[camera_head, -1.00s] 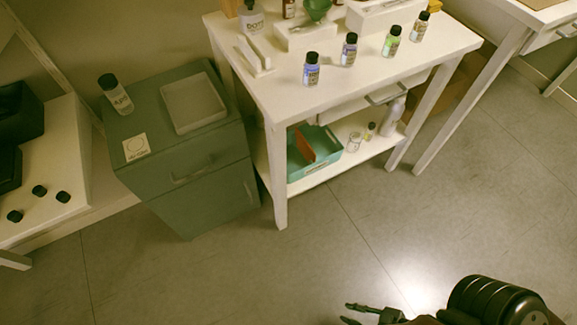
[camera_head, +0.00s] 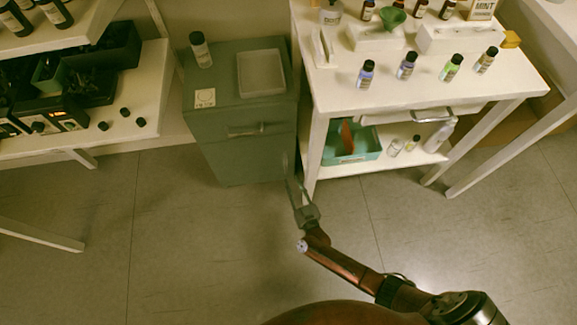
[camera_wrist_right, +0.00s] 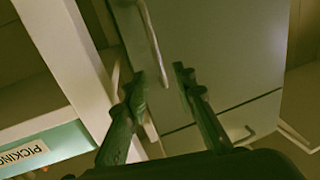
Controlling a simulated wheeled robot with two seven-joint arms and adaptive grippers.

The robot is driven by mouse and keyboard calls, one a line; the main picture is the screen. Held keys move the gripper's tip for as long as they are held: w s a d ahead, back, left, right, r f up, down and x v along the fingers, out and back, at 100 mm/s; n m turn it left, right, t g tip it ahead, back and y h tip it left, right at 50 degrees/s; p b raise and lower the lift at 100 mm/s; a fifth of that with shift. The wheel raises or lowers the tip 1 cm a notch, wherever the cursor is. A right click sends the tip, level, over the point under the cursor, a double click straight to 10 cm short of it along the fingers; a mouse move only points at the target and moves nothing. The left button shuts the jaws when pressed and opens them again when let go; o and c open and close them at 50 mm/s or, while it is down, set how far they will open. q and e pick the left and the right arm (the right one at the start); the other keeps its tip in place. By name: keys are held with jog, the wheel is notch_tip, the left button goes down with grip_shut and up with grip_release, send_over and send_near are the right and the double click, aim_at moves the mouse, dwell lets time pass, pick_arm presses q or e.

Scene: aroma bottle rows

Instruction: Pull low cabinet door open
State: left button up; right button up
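The grey-green low cabinet (camera_head: 210,115) stands left of the white table. Its lower door (camera_head: 235,160) looks closed, below a drawer with a bar handle (camera_head: 247,129). In the right wrist view, the door (camera_wrist_right: 225,50) fills the upper middle, and its long bar handle (camera_wrist_right: 153,40) runs down toward my fingers. My right gripper (camera_head: 291,178) is at the door's right edge. In the right wrist view, its fingers (camera_wrist_right: 160,76) are apart, with the handle's end appearing between the fingertips. I cannot tell whether they touch it. My left gripper is not in view.
The white table (camera_head: 330,95) with bottles stands close at the cabinet's right; its leg (camera_head: 315,150) is beside my right gripper. A teal bin (camera_head: 365,152) sits on its lower shelf. A tray (camera_head: 262,72) and a bottle (camera_head: 201,50) stand on the cabinet. The floor in front is clear.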

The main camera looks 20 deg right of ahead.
aim_at(286, 164)
jog(key=w+b, duration=0.1)
jog(key=w, duration=0.2)
jog(key=w+b, duration=0.1)
jog(key=w, duration=0.2)
jog(key=w+b, duration=0.1)
jog(key=w, duration=0.2)
jog(key=shift+d+r, duration=0.3)
jog(key=shift+d, duration=0.1)
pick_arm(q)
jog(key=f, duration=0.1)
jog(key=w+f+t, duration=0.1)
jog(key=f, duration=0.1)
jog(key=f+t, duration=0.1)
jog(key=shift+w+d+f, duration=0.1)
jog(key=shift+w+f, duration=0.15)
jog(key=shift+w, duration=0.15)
pick_arm(e)
jog(key=shift+w+r, duration=0.1)
jog(key=shift+w, duration=0.05)
jog(key=shift+c, duration=0.2)
grip_shut()
